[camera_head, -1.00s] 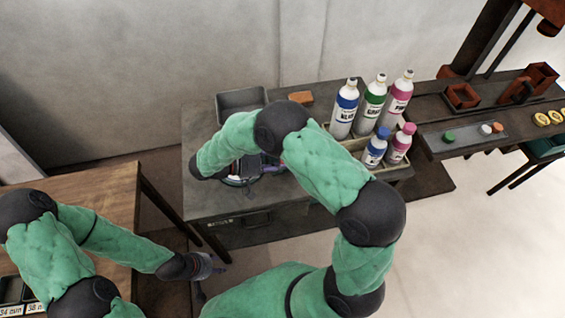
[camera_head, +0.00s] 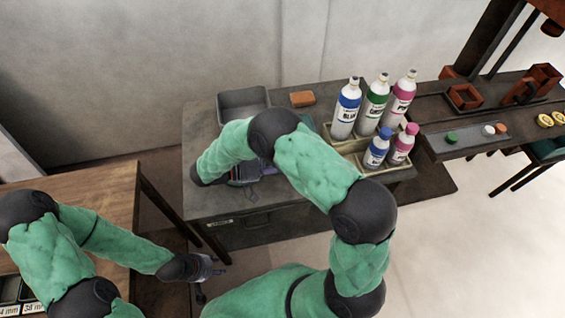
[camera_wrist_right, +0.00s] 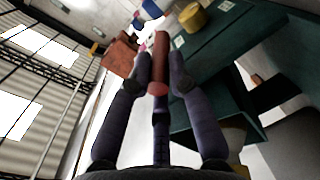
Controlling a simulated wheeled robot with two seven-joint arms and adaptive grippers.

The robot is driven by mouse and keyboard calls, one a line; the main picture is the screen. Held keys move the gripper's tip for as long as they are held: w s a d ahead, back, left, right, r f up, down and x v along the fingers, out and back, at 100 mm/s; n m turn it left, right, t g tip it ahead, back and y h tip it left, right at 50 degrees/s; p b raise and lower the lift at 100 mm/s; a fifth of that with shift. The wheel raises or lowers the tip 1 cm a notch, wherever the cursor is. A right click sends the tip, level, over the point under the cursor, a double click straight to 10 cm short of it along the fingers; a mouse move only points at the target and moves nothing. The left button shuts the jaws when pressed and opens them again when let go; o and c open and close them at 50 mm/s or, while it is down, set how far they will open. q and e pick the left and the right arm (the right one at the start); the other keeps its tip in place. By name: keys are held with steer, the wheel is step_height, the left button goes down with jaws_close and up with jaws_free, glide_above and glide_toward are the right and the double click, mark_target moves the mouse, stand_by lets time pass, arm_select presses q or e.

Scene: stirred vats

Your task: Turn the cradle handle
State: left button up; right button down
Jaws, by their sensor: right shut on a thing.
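The red cylindrical handle (camera_wrist_right: 159,66) shows in the right wrist view, between the two dark fingers of my right gripper (camera_wrist_right: 161,72). That gripper is shut on the handle. In the head view my right arm covers most of this spot at the near side of the dark bench, so the handle cannot be made out there. A teal part (camera_wrist_right: 225,45), perhaps of the cradle, lies beyond the handle in the wrist view. My left gripper (camera_head: 208,270) hangs beside the wooden table, away from the handle; its fingers are too small to read.
On the dark bench (camera_head: 205,130) stand a grey tray (camera_head: 243,101), an orange block (camera_head: 302,98) and several labelled bottles, including a blue-labelled one (camera_head: 346,105), in a holder. The wooden table (camera_head: 105,190) is at left. Open floor lies front right.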

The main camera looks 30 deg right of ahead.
steer(key=shift+s+d+f, duration=0.1)
steer(key=shift+s+f, duration=0.05)
steer(key=shift+f, duration=0.15)
stand_by(0.4)
steer(key=c, duration=1.2)
jaws_free()
steer(key=shift+o, duration=0.2)
steer(key=shift+d, duration=0.2)
steer(key=shift+a+r, duration=0.1)
steer(key=shift+r, duration=0.05)
steer(key=shift+w+a, duration=0.3)
steer(key=shift+a, duration=0.25)
steer(key=v, duration=0.6)
steer(key=shift+a+r, duration=0.1)
steer(key=shift+r, duration=0.05)
steer(key=shift+c, duration=0.3)
